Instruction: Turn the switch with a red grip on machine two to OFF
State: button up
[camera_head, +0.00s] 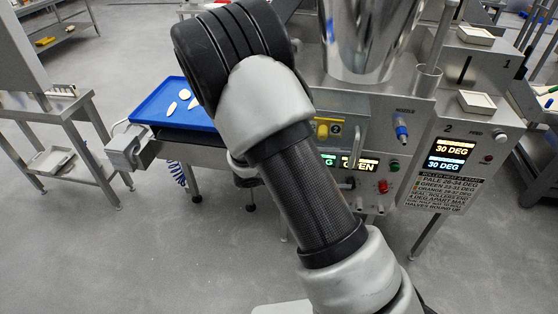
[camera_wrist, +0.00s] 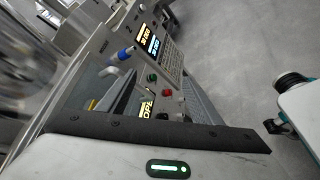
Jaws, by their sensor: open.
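Machine two (camera_head: 465,128), the grey steel machine marked 2, stands at the right in the head view. A small red grip (camera_head: 383,187) shows low on its front panel, below a green button (camera_head: 395,166). In the wrist view the red grip (camera_wrist: 167,92) shows beside the green button (camera_wrist: 152,77). It is too small to read its setting. My gripper's pale body with a dark edge (camera_wrist: 150,140) fills the bottom of the wrist view, apart from the panel. My gripper is open. I cannot make out both fingertips; in the head view my arm hides the gripper.
A blue nozzle (camera_head: 402,130) sticks out above the buttons. A lit display (camera_head: 357,165) reads OPEN, and two others (camera_head: 452,156) read 30 DEG. A blue tray (camera_head: 165,108) with pale pieces stands left of my arm. The floor (camera_head: 150,250) in front is clear.

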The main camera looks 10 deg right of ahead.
jog(key=w+a+f+n+t+y+b, duration=0.3)
jog(key=a+f+n+t, duration=0.3)
jog(key=f, duration=0.5)
jog(key=w+a+f+n+t+y+b, duration=0.2)
jog(key=w+a+f+n+t+y, duration=0.15)
jog(key=f+n, duration=0.55)
jog(key=w+a+f+n+t+y+b, duration=0.25)
jog(key=a+f+n+t, duration=0.2)
jog(key=f, duration=0.95)
jog(key=b+x, duration=0.4)
jog(key=x, duration=1.2)
jog(key=shift+w+r+n+t+y, duration=0.3)
jog(key=shift+w+r+n, duration=0.1)
jog(key=shift+r, duration=0.2)
jog(key=c, duration=1.1)
